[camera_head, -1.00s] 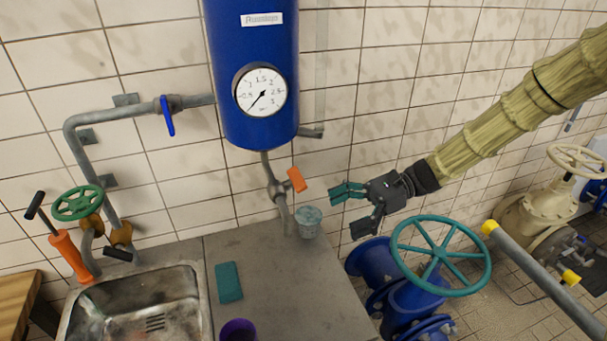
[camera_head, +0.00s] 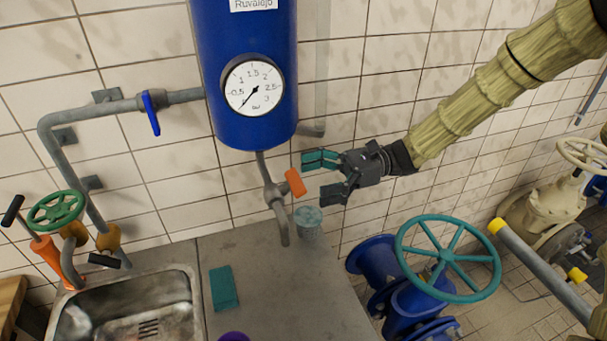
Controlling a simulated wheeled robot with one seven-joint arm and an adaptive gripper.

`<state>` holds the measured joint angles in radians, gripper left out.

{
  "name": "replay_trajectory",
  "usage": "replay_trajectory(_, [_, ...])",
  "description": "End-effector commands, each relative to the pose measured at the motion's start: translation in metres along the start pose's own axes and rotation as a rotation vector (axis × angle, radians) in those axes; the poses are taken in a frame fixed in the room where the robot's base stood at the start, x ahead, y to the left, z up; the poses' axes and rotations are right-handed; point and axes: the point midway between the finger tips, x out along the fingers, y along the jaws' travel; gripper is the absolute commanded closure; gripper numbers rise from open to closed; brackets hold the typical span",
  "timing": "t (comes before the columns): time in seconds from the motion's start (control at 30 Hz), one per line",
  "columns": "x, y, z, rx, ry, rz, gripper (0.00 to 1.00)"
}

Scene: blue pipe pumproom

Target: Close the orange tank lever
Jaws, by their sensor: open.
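The orange tank lever (camera_head: 295,182) sits on the grey valve of the pipe (camera_head: 268,180) below the blue tank (camera_head: 245,75). It is short and sticks out to the right of the pipe, tilted. My gripper (camera_head: 314,176) is open and empty, just right of the lever, with its fingers pointing left toward it. The teal upper fingertip lies close to the lever's upper right side. I cannot tell whether they touch.
A cup (camera_head: 309,222) stands on the grey counter (camera_head: 270,275) below my gripper. A teal sponge (camera_head: 223,288) lies near the sink (camera_head: 135,310). A blue lever (camera_head: 151,113) is on the left pipe. A large teal handwheel (camera_head: 448,259) stands at the lower right.

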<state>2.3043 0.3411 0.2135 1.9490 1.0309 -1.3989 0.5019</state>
Motion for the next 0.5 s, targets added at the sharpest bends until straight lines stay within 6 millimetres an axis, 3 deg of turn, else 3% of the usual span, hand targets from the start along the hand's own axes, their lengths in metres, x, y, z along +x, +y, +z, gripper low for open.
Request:
replay_trajectory(0.2, [0.021,0.001,0.001,0.001,0.001,0.002,0.07])
replay_trajectory(0.5, [0.028,0.0,-0.001,0.0,0.0,0.0,0.07])
